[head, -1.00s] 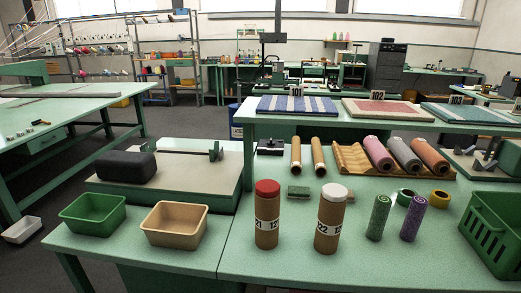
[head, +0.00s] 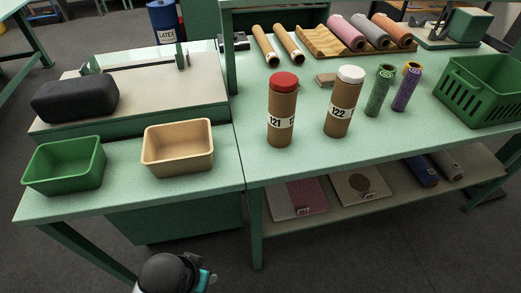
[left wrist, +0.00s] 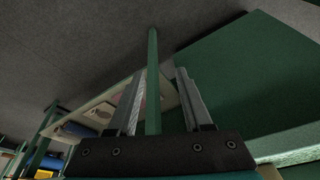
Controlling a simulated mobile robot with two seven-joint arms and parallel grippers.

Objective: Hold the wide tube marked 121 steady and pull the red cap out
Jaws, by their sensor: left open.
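The wide tube marked 121 (head: 281,118) is a brown cardboard cylinder standing upright on the green table in the head view. Its red cap (head: 284,80) sits in the top end. A similar tube marked 122 (head: 342,108) with a white cap (head: 351,74) stands to its right. My left gripper (left wrist: 160,75) shows in the left wrist view, open and empty, below table height near a green table leg. Both tubes are out of that view. In the head view only a rounded part of my arm shows at the bottom edge. My right gripper is not in view.
Green (head: 65,165) and tan (head: 178,147) bins stand on the left table. Green and purple (head: 405,90) rolls and a green crate (head: 482,92) are right of the tubes. A lower shelf (head: 300,213) holds samples. The tabletop before the tubes is clear.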

